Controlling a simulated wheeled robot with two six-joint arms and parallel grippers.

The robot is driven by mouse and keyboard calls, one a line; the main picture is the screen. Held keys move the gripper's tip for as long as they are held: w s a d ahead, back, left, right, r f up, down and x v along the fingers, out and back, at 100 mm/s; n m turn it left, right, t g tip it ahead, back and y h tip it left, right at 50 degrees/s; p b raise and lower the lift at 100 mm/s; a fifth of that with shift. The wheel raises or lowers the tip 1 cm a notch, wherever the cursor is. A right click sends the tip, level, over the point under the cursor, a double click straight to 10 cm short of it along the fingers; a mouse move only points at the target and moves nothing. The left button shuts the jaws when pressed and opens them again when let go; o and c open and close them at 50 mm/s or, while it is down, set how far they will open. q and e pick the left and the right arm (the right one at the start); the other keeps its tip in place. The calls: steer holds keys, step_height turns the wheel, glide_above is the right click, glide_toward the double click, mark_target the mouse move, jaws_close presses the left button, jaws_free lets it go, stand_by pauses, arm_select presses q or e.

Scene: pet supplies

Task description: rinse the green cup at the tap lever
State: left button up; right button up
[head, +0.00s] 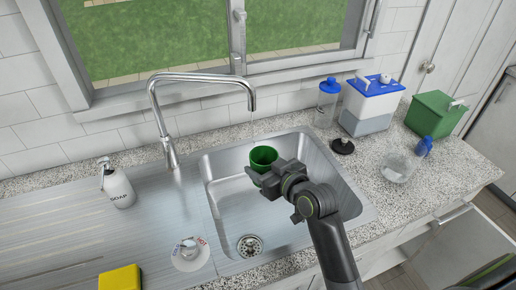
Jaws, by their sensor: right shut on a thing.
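The green cup (264,156) is over the sink (228,205), with its open top facing up toward the camera. My right gripper (262,174) is shut on the cup and hides its near side. The chrome tap (200,78) arches over the left side of the sink, and its spout end is a little above and left of the cup. My left gripper is not in view.
A soap bottle (118,187) and a yellow sponge (121,278) are on the drainboard at left. A blue-capped bottle (328,100), a blue-lidded container (371,104), a green box (434,113) and a clear round vessel (397,168) stand on the counter at right.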

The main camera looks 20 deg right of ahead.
mark_target(263, 167)
stand_by(0.4)
steer(key=shift+s+a+r+p, duration=0.15)
steer(key=shift+s+r+p, duration=0.25)
steer(key=shift+r+p, duration=0.2)
steer(key=s+r+p, duration=0.1)
steer(key=s+a+r+p, duration=0.1)
steer(key=s+p, duration=0.1)
steer(key=shift+r, duration=0.2)
steer(key=shift+s+a+r, duration=0.1)
steer(key=shift+s+r, duration=0.2)
steer(key=shift+s, duration=0.25)
